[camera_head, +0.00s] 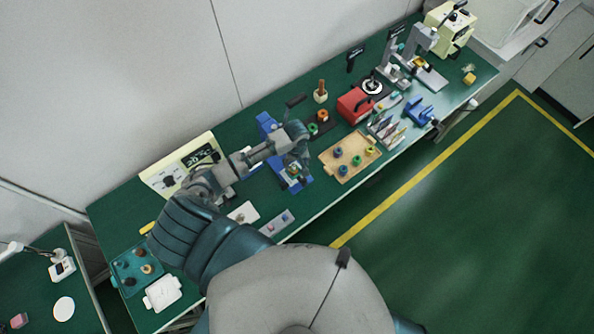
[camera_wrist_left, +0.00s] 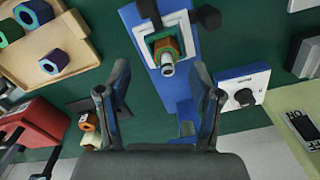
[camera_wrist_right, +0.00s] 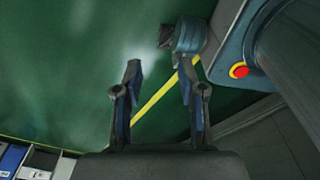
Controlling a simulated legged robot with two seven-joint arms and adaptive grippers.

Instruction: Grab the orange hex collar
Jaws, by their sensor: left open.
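An orange hex collar (camera_wrist_left: 161,45) sits around a pale metal post inside the white square frame of a blue fixture (camera_wrist_left: 193,65). The blue fixture also shows in the head view (camera_head: 302,183), partly hidden by my left arm. My left gripper (camera_wrist_left: 162,78) is open, its fingers apart and empty, with the collar ahead between them. In the head view the left gripper (camera_head: 297,160) hangs over the fixture. A second orange collar (camera_head: 323,115) stands on a dark plate behind. My right gripper (camera_wrist_right: 159,66) is open and empty, facing the green floor.
A wooden tray (camera_head: 336,174) with several coloured collars lies right of the fixture. A red box (camera_head: 354,105) stands behind it. A cream block with a brown peg (camera_head: 321,95) is at the back. A panel with a dial (camera_head: 182,166) stands to the left.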

